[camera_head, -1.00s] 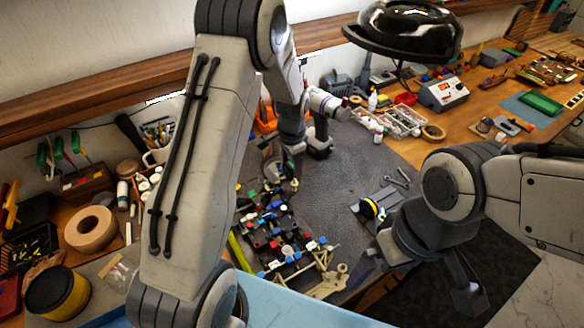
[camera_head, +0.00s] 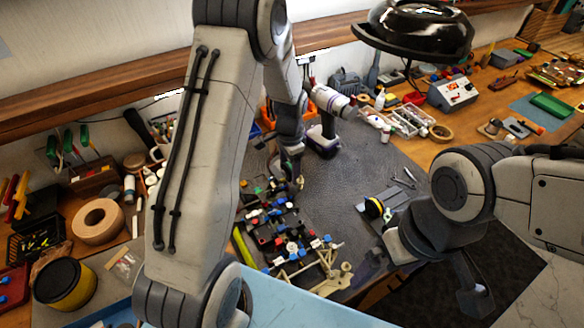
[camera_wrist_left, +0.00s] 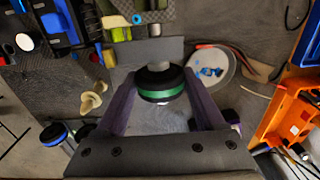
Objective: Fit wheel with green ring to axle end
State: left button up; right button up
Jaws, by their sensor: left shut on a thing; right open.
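The wheel with the green ring (camera_wrist_left: 160,84) is black and sits between the two fingers of my left gripper (camera_wrist_left: 164,98) in the left wrist view. A short grey metal cylinder (camera_wrist_left: 155,50) shows just beyond the wheel; I cannot tell whether they touch. In the head view, my left gripper (camera_head: 291,168) is over the grey mat behind the car chassis (camera_head: 285,238), and the wheel is too small to make out there.
A drill (camera_head: 323,138) stands behind my left gripper. In the left wrist view, a round dish (camera_wrist_left: 208,68) holds blue bits, and an orange bin (camera_wrist_left: 290,110) lies at right. Pale parts (camera_head: 325,272) lie before the chassis.

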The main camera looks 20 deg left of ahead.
aim_at(289, 167)
pick_arm(q)
jog(key=shift+s+a, duration=0.1)
jog(key=o, duration=1.3)
notch_tip(289, 167, up, 9)
jog(key=shift+s+r+b, duration=0.1)
jog(key=shift+b, duration=0.95)
jog(key=shift+s+r, duration=0.1)
jog(key=shift+r, duration=0.55)
